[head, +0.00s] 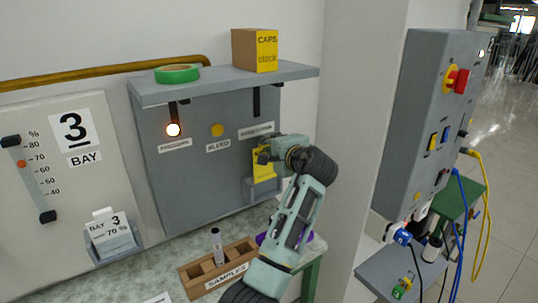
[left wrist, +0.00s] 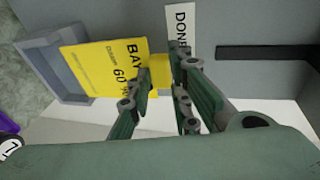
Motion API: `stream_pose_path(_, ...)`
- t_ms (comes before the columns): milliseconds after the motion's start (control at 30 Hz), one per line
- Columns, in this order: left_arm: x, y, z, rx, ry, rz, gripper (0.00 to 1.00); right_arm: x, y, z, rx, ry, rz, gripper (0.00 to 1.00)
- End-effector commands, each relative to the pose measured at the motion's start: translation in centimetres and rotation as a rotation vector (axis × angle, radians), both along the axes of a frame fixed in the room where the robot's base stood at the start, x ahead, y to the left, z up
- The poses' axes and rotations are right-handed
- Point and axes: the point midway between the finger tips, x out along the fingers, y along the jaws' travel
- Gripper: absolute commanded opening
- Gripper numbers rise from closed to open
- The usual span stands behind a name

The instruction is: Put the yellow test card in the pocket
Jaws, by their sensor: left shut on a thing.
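The yellow test card (head: 263,168) is in my left gripper (head: 266,155) in front of the grey cabinet's right part. The left wrist view shows the card (left wrist: 97,65) tilted, with "BAY" and "60 %" printed on it. My left gripper (left wrist: 162,98) is shut on one end of it. A grey open pocket (left wrist: 40,50) lies at the card's far end, which overlaps it in this view; I cannot tell whether the card is inside. A "DONE" label (left wrist: 180,25) is beside it. My right gripper is not in view.
Another pocket on the left panel holds a white "BAY 3 70 %" card (head: 110,235). A shelf (head: 215,82) with green tape (head: 177,73) and a caps box (head: 255,50) juts out above my gripper. A wooden samples rack (head: 195,280) stands on the counter below.

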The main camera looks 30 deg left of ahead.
Motion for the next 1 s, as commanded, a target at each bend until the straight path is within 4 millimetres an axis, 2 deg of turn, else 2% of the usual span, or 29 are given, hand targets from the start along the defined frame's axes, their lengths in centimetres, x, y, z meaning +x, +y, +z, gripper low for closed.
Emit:
stream_pose_path(367, 0.0, 0.3, -4.0, 0.001, 0.002, 0.000, 0.00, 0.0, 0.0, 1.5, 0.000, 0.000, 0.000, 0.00)
stream_pose_path(1000, 0.0, 0.3, -5.4, 0.001, 0.000, 0.001, 0.00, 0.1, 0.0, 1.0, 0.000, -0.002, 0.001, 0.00)
